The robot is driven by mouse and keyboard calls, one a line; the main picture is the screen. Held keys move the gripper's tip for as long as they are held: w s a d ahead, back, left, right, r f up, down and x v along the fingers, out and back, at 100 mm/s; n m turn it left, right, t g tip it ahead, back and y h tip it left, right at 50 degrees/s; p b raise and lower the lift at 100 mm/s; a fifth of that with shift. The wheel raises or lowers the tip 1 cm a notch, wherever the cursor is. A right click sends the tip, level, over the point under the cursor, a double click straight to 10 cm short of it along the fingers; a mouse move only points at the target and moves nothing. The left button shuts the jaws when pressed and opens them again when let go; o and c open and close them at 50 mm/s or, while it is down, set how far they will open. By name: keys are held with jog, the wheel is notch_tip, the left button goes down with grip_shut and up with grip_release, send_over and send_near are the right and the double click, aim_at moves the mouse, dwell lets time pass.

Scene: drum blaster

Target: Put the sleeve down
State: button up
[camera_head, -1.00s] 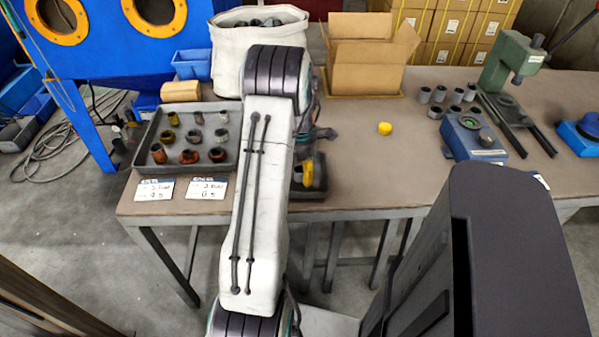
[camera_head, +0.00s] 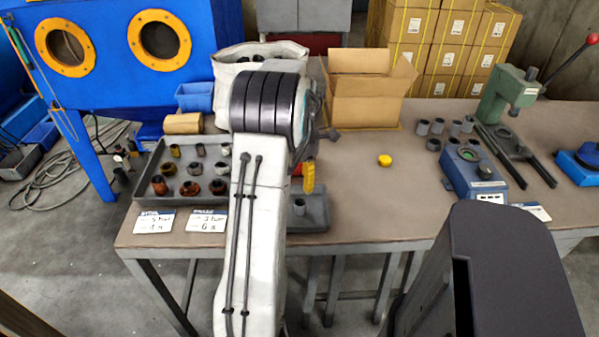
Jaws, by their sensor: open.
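A grey sleeve (camera_head: 299,207) stands in a small dark tray (camera_head: 316,219) at the front of the bench, partly hidden by my arm. My gripper (camera_head: 307,184) is above and just behind this sleeve. One yellow finger shows; the rest is hidden behind my arm. The gripper is open, and the visible finger appears apart from the sleeve. A larger grey tray (camera_head: 146,187) to the left holds several rusty, brown and grey sleeves in rows.
Two cards (camera_head: 153,222) lie before the large tray. A white sack (camera_head: 228,72) and an open carton (camera_head: 363,104) stand behind. A yellow round object (camera_head: 385,160) lies on clear bench. A blue device (camera_head: 473,172), grey sleeves (camera_head: 437,126) and a green press (camera_head: 507,91) are right.

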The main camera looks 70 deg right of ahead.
jog(key=shift+r, duration=1.2)
jog(key=w+a+r+m+t+h, duration=0.1)
jog(key=w+a+r+m, duration=0.15)
jog(key=w+a, duration=0.7)
jog(key=w+a+r+m, duration=0.1)
jog(key=w+a+r, duration=0.3)
jog(key=w+a, duration=0.55)
jog(key=s+a+m+t, duration=0.1)
jog(key=s+a+m, duration=0.2)
jog(key=a, duration=0.9)
jog(key=s+a+m+t+y, duration=0.1)
jog(key=s+a+m, duration=0.2)
jog(key=a, duration=1)
jog(key=shift+s+a+f, duration=0.25)
jog(key=shift+s+f, duration=0.1)
jog(key=shift+s, duration=0.2)
notch_tip(320, 180, up, 7)
jog(key=p, duration=0.6)
jog(key=shift+d, duration=0.15)
